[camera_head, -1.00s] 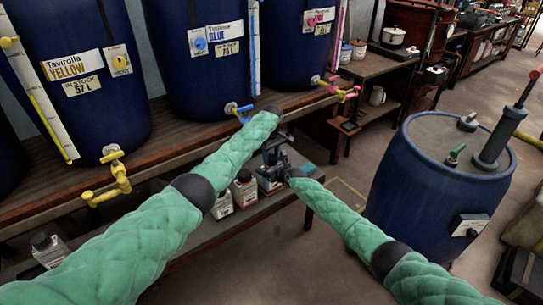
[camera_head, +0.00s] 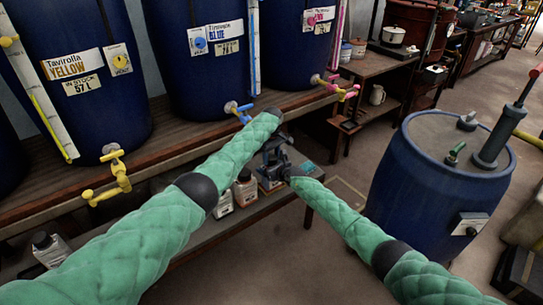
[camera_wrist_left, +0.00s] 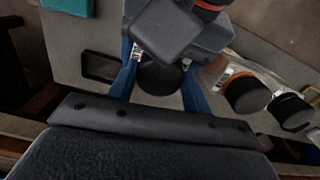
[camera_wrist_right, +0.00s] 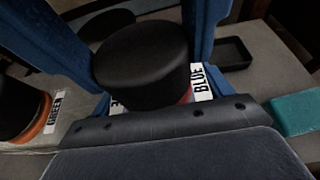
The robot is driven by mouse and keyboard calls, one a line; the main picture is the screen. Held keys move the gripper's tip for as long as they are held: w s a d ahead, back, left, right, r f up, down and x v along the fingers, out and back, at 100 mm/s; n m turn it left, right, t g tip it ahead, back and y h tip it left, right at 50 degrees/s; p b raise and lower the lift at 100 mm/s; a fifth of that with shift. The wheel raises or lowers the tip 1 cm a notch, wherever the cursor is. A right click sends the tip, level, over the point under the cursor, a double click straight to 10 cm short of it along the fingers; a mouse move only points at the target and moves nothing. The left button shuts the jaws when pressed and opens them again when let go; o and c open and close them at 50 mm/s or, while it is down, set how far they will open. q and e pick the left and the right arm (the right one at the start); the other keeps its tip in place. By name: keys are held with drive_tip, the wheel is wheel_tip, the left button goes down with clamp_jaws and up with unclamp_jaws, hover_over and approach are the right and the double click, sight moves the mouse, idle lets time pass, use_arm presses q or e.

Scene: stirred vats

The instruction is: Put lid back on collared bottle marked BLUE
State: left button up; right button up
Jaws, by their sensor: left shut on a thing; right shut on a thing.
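The bottle marked BLUE shows its label (camera_wrist_right: 201,80) in the right wrist view. A black round lid (camera_wrist_right: 145,62) sits over it there, with a strip of red below its edge. The same lid (camera_wrist_left: 160,78) shows between my left gripper's blue fingers (camera_wrist_left: 159,82) in the left wrist view; that gripper is shut on it. My right gripper (camera_wrist_right: 152,85) is shut on the bottle below the lid. I cannot tell whether the lid is fully seated. In the head view my left gripper (camera_head: 272,142) comes down from above, and the bottle is mostly hidden.
A bottle marked GREEN (camera_wrist_right: 15,98) stands close beside. More black-capped bottles (camera_wrist_left: 246,93) stand along the low bench. A small black tray (camera_wrist_right: 230,54) and a teal box (camera_wrist_right: 296,115) lie on the other side. Blue vats (camera_head: 205,75) stand behind; a blue barrel (camera_head: 425,205) stands at right.

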use_arm(q)
drive_tip(key=shift+s+f, duration=0.2)
drive_tip(key=shift+f, duration=0.2)
drive_tip(key=shift+s+d+r+t, duration=0.1)
drive_tip(key=shift+d+r+t, duration=0.05)
drive_tip(key=shift+r+t, duration=0.2)
drive_tip(key=shift+d+r+y, duration=0.1)
drive_tip(key=shift+r+y, duration=0.1)
drive_tip(key=shift+y, duration=0.1)
drive_tip(key=shift+r, duration=0.1)
drive_tip(key=shift+r+n, duration=0.15)
drive_tip(key=shift+n, duration=0.15)
idle(0.3)
drive_tip(key=shift+f, duration=0.3)
idle(0.5)
